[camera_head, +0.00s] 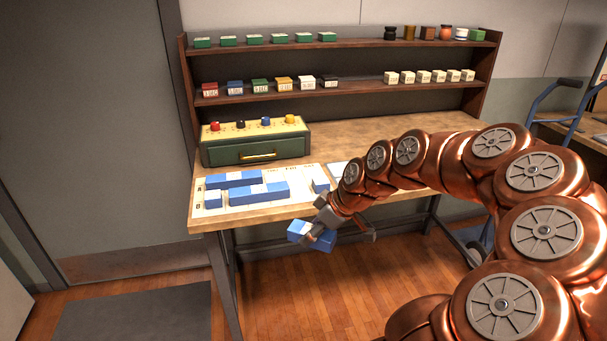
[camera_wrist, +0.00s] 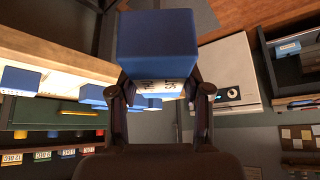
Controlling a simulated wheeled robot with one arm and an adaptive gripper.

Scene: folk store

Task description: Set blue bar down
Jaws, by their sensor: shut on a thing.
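A blue bar (camera_head: 322,242) with a white printed face is held in my gripper (camera_head: 318,230), out in front of the table's front edge and apart from it. In the wrist view the blue bar (camera_wrist: 157,42) fills the space ahead of the fingers (camera_wrist: 160,92), which are shut on it. A white board (camera_head: 302,192) lies on the wooden table (camera_head: 345,130). Several blue bars and blocks (camera_head: 258,193) with white parts lie on it, and a small blue block (camera_head: 320,185) sits at its right end.
A green box (camera_head: 256,150) with coloured knobs and a yellow handle stands behind the board. Shelves (camera_head: 350,87) with small boxes and jars rise at the back. A second pale sheet (camera_head: 338,169) is partly hidden by my arm. The table's back middle is clear.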

